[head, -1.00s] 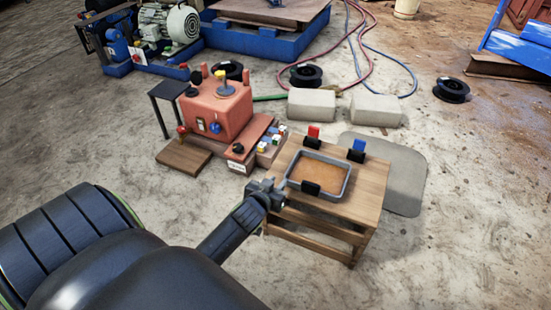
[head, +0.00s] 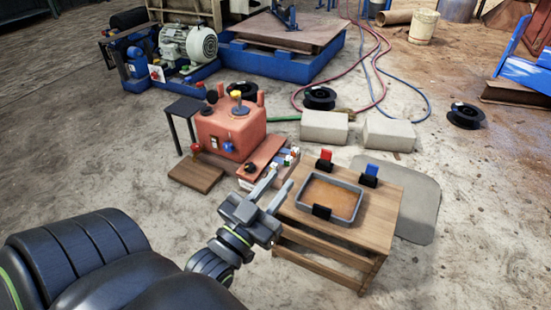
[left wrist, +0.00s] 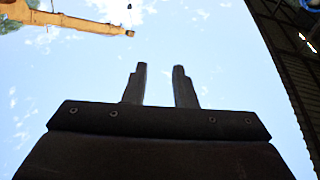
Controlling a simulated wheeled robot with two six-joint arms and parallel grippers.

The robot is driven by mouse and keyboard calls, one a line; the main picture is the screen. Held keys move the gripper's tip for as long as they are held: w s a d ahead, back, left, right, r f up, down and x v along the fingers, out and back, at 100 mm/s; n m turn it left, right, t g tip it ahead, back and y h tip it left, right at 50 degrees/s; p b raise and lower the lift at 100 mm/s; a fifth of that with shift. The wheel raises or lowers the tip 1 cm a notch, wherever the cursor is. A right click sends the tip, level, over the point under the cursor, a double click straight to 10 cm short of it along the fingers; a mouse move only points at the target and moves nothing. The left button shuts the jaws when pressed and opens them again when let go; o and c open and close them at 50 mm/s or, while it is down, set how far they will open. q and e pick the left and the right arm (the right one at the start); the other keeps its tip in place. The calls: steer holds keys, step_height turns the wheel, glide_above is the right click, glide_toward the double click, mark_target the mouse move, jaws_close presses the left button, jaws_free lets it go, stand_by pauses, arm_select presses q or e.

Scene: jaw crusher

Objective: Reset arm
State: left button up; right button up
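My left gripper (head: 276,191) is raised in front of the small wooden table, its two fingers apart with nothing between them. In the left wrist view my left gripper (left wrist: 161,72) points up at the sky, with a clear gap between the fingers. My left arm (head: 130,260) comes in from the lower left of the head view. My right gripper is in none of the views.
A wooden table (head: 384,222) holds a grey-rimmed tray (head: 342,228), a red clip (head: 324,160) and a blue clip (head: 371,175). A red machine (head: 232,128) with knobs and levers stands behind left. Pale blocks (head: 325,128) and black spools lie on the concrete floor.

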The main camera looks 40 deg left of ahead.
stand_by(0.4)
